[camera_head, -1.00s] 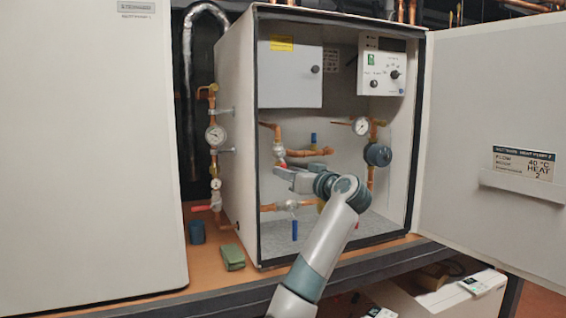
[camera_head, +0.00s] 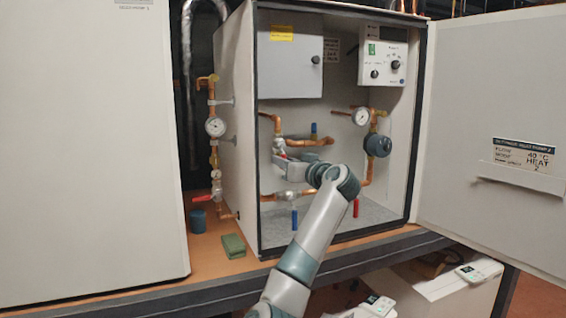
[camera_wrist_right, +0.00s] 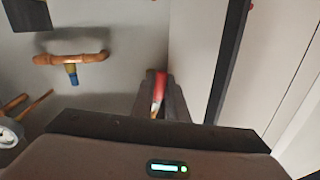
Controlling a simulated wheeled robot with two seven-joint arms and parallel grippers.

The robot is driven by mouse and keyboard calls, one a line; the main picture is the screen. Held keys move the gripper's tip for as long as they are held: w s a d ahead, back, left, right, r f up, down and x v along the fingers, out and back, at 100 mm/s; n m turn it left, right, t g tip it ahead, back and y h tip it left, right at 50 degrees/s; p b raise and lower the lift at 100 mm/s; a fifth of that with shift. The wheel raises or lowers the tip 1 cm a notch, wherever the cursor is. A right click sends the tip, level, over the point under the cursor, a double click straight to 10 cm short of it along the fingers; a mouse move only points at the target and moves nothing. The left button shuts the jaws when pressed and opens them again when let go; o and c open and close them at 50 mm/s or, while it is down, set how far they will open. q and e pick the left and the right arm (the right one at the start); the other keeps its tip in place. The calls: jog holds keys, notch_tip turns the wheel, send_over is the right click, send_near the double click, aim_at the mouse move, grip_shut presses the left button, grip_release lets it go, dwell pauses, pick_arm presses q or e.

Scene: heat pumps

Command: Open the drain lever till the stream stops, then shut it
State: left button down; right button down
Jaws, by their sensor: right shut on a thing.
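My right gripper (camera_head: 280,161) is inside the open cabinet, at the valve (camera_head: 279,146) on the left copper pipe. In the right wrist view, the gripper (camera_wrist_right: 158,100) is shut on a red lever (camera_wrist_right: 160,82), which stands up between its fingers. The frames do not show whether this is the drain lever. The fingers hide much of the lever in the head view. I see no stream of water. My left gripper is not in view.
Other levers are a blue one (camera_head: 294,218), a red one (camera_head: 355,207) and a red one (camera_head: 202,198) outside the cabinet's left wall. The open door (camera_head: 495,110) stands at the right. A green sponge-like block (camera_head: 233,246) and a blue cup (camera_head: 198,221) are on the shelf.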

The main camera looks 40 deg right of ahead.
jog(key=m+b, duration=0.1)
jog(key=b, duration=0.2)
jog(key=shift+a+f+m, duration=0.15)
jog(key=shift+a+m, duration=0.1)
jog(key=shift+m, duration=0.15)
jog(key=shift+w+a+r+m+t+h+b, duration=0.25)
jog(key=shift+a+r+m+h+b, duration=0.4)
jog(key=shift+m, duration=2.15)
jog(key=shift+a+r+m+t+h+b, duration=0.25)
jog(key=shift+a+r+m+t+h, duration=0.45)
jog(key=shift+m, duration=2.1)
jog(key=shift+w+a+r+m+g+h+b, duration=0.15)
jog(key=shift+r+m+h+b, duration=0.55)
jog(key=shift+m, duration=2.1)
jog(key=shift+r+y, duration=0.25)
jog(key=c, duration=1.8)
grip_release()
jog(key=shift+o, duration=0.3)
